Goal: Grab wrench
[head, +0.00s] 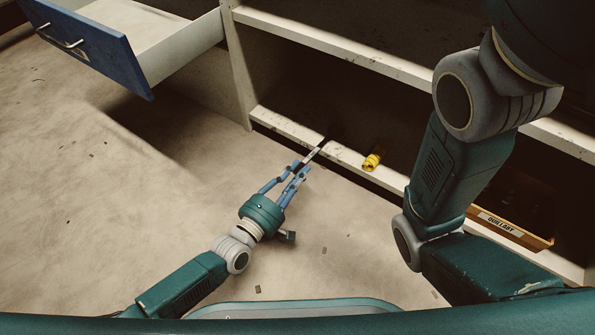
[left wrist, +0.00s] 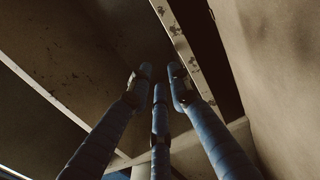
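My left gripper (head: 300,167) reaches toward the front edge of the low shelf. Its blue fingers stand a little apart. In the left wrist view, the fingertips (left wrist: 158,76) have a narrow gap with nothing clearly held between them. A thin pale strip (head: 313,153) with a dark end shows just beyond the fingertips in the head view. It may be the wrench, but it is too small to be sure, and I cannot tell whether it touches the fingers. No wrench shows clearly in the left wrist view. My right gripper is out of view; only that arm's links show.
A yellow fitting (head: 373,160) lies on the low shelf board (head: 285,127), right of my gripper. An orange labelled box (head: 511,226) sits farther right. A blue-fronted drawer (head: 88,42) stands open at upper left. The floor (head: 130,200) at left is mostly clear, with small debris.

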